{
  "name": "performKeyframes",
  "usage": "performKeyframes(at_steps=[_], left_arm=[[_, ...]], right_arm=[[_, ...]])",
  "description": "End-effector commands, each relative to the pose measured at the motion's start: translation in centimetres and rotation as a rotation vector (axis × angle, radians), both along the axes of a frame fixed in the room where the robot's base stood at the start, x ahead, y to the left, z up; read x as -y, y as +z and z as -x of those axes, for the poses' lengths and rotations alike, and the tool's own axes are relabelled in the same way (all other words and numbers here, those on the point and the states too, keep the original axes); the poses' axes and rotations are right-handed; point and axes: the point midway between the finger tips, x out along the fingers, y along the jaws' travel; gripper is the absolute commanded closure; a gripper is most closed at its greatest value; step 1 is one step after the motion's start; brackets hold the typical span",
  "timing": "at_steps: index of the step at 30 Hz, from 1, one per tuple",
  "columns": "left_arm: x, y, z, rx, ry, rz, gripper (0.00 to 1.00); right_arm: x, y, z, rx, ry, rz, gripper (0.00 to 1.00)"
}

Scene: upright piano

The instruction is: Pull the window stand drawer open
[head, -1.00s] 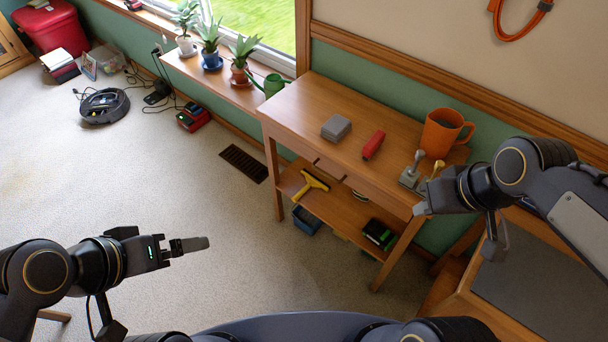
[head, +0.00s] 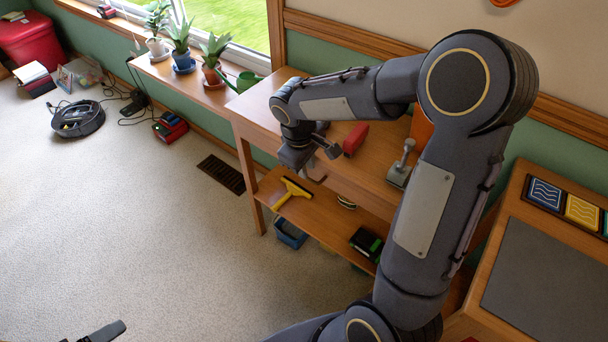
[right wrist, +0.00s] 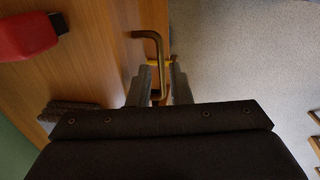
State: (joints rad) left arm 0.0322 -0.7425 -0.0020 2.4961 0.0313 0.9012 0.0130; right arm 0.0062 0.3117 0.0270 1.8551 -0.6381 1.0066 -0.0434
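The window stand (head: 250,118) is a wooden table with a drawer under its top and a lower shelf; my right arm covers much of it. My right gripper (head: 308,172) is at the stand's front edge, by the drawer. In the right wrist view, a bent bronze handle (right wrist: 157,48) reaches between the two fingers of my right gripper (right wrist: 160,84). The fingers are apart, with gaps beside the handle. The drawer shows no clear opening. My left gripper (head: 98,333) is only partly in view at the bottom left, over the carpet.
A red object (head: 355,139) and a grey metal device (head: 401,165) are on the stand top. The lower shelf holds a yellow squeegee (head: 291,191) and a black-green box (head: 367,243). A desk (head: 545,285) stands at right. Carpet in front is clear.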

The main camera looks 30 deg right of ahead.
Motion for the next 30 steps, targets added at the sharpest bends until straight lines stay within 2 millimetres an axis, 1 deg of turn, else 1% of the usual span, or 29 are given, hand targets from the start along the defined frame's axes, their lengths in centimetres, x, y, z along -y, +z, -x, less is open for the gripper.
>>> performKeyframes(at_steps=[1,3,8,17,21,30], left_arm=[[0.0,-0.4,0.0,0.000,0.000,0.000,0.00],[0.0,-0.6,0.0,0.000,0.000,0.000,0.00],[0.0,-0.9,0.0,0.000,0.000,0.000,0.00],[0.0,-0.9,0.0,0.000,0.000,0.000,0.00],[0.0,-0.9,0.0,0.000,0.000,0.000,0.00],[0.0,-0.9,0.0,0.000,0.000,0.000,0.00]], right_arm=[[0.1,-1.1,0.0,-0.003,0.000,-0.001,0.82],[0.3,-2.0,-0.1,-0.002,-0.001,0.000,0.82],[0.5,-3.2,-0.2,-0.001,-0.002,-0.001,0.82],[0.6,-3.3,-0.2,0.001,-0.002,-0.001,0.82],[0.6,-3.3,-0.2,0.001,-0.002,-0.001,1.00],[0.5,-3.3,-0.2,0.001,-0.002,-0.001,1.00]])
